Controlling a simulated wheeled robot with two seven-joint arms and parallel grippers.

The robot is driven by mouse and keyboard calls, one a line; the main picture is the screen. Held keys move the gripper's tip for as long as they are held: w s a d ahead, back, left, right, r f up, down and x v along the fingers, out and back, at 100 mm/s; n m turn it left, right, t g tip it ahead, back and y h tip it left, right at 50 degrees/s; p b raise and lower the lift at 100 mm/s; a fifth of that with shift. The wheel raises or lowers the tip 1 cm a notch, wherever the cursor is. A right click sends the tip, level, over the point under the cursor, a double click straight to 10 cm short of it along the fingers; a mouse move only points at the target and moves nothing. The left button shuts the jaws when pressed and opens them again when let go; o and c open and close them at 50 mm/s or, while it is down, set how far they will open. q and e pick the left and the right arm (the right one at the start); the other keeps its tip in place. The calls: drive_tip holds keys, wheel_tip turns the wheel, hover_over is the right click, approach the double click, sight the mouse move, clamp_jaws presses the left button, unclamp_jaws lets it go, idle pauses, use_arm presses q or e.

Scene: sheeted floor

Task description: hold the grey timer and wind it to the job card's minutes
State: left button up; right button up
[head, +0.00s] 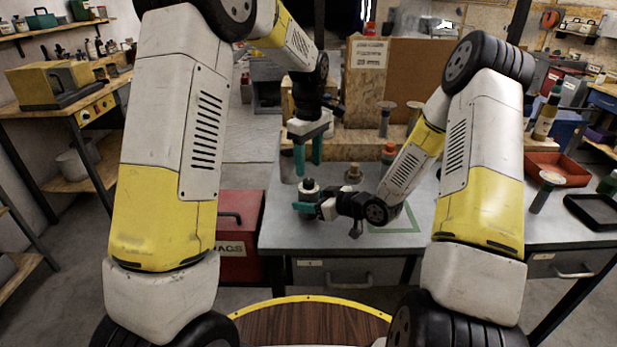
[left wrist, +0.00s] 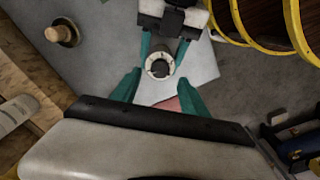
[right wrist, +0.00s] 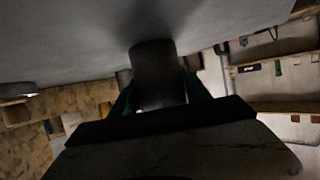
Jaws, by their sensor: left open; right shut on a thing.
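The grey timer (head: 309,188) is upright near the left front of the grey table. Its pale round dial faces up in the left wrist view (left wrist: 160,67). My right gripper (head: 308,209) comes from the right and is shut on the timer's body. In the right wrist view the timer is a dark cylinder (right wrist: 155,72) between the fingers. My left gripper (head: 308,169) points down just above the timer, with its fingers apart and nothing between them. A paper with printed lines (head: 369,54) hangs on the brown board; I cannot read it or confirm it is the job card.
A wooden knobbed piece (head: 353,174) stands right of the timer. A red-capped bottle (head: 389,153) is behind it. A green square outline (head: 392,226) marks the table under my right arm. A red box (head: 240,225) stands left of the table.

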sight(309, 180)
use_arm(q)
wheel_tip(309, 180, down, 5)
drive_tip(key=shift+f, duration=0.1)
idle(0.3)
clamp_jaws()
